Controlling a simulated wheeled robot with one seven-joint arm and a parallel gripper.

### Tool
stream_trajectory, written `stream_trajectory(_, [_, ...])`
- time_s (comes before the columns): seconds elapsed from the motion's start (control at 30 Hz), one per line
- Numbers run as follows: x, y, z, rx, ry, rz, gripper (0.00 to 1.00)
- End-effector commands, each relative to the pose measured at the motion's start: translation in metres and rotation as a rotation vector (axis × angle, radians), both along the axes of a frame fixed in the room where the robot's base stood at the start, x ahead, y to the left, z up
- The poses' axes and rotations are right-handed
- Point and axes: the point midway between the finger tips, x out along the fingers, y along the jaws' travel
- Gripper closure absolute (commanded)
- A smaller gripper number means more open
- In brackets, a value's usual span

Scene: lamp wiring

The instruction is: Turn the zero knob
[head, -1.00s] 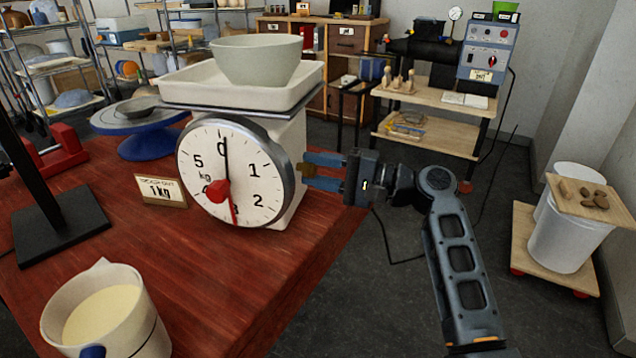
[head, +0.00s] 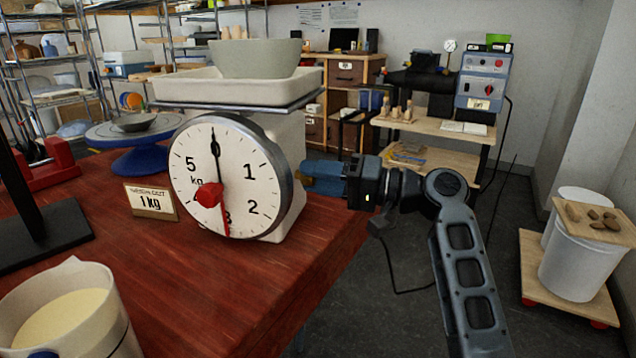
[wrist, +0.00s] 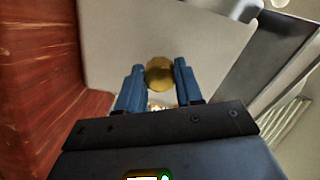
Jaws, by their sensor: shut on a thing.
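The zero knob is a small brass knob (wrist: 159,74) on the pale side wall of the scale; in the head view only a sliver of brass (head: 300,172) shows behind the dial rim. My gripper (wrist: 157,70) is shut on it, with one blue finger on each side. The scale's round white dial (head: 247,198) faces the head camera. Its black needle (head: 218,160) points up at about 0, and a red pointer (head: 224,212) hangs down near 3. A pale bowl (head: 255,58) sits in the white tray (head: 180,88) on top.
On the red wooden table (head: 190,290) stand a "1 kg" card (head: 151,201) and a jug of cream liquid (head: 70,310). A blue turntable stand (head: 135,160) is behind the card. Open floor (head: 400,310) lies right of the table.

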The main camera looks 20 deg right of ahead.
Motion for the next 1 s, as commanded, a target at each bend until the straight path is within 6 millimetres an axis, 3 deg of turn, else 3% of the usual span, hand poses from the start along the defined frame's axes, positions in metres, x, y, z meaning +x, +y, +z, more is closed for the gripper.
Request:
stream_trajectory(0.4, [-0.0006, 0.0005, -0.0014, -0.005, -0.003, 0.002, 0.95])
stream_trajectory(0.43, [-0.0006, 0.0005, -0.0015, -0.005, -0.003, 0.002, 0.63])
stream_trajectory(0.6, [-0.0004, 0.0003, -0.001, -0.005, -0.003, 0.001, 0.47])
stream_trajectory(0.7, [-0.0003, 0.0003, -0.0008, -0.005, -0.003, 0.001, 0.39])
stream_trajectory(1.0, [-0.0028, -0.0038, -0.0004, -0.004, -0.003, -0.001, 0.39])
